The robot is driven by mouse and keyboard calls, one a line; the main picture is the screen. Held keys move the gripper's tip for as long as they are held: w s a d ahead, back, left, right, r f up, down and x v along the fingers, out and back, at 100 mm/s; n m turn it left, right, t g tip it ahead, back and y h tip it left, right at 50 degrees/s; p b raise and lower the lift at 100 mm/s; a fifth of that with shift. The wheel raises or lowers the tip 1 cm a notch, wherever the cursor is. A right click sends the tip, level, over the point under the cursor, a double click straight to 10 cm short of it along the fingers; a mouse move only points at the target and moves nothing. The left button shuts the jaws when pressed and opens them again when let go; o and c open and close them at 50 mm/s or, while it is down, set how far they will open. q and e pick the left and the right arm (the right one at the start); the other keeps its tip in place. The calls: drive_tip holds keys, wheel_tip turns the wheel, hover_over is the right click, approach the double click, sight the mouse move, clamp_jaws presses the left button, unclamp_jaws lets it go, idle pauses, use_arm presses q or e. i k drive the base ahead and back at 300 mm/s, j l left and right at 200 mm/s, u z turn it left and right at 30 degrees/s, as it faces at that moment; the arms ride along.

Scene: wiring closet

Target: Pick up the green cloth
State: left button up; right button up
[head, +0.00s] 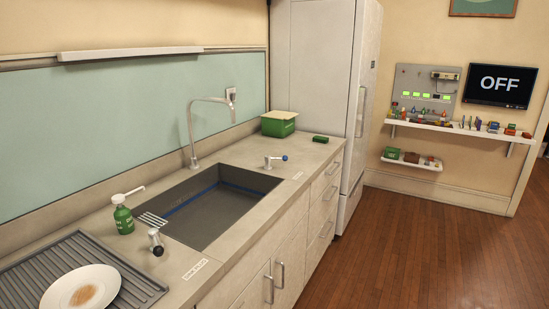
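A small flat green item (320,139) lies on the counter near the tall white cabinet. It may be the green cloth, but it is too small to tell a cloth from a sponge. It lies just right of a green box (278,127) with a pale top, apart from it. Nothing touches the small green item. Neither of my grippers shows in the head view.
The counter (240,170) holds a sink (215,212) with a faucet (190,130), a green soap bottle (123,218), and a drainboard (140,283) with a stained plate (80,290). A tall white cabinet (320,70) closes the far end. The wooden floor (430,250) is clear.

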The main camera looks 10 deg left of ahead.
sight(319, 139)
drive_tip(key=i+l+z, duration=0.2)
drive_tip(key=i+z, duration=0.2)
drive_tip(key=i, duration=0.2)
drive_tip(key=i+z, duration=0.25)
drive_tip(key=i, duration=1.35)
drive_tip(key=i+l+u, duration=0.1)
drive_tip(key=i+u, duration=0.3)
drive_tip(key=i+l+u, duration=0.15)
drive_tip(key=i+u, duration=0.2)
drive_tip(key=i+l+u, duration=0.25)
drive_tip(key=u, duration=0.15)
drive_tip(key=i+l+u, duration=0.15)
drive_tip(key=u, duration=0.25)
drive_tip(key=i+l+u, duration=0.15)
drive_tip(key=l+u, duration=0.25)
drive_tip(key=i+l+u, duration=0.1)
drive_tip(key=u, duration=0.3)
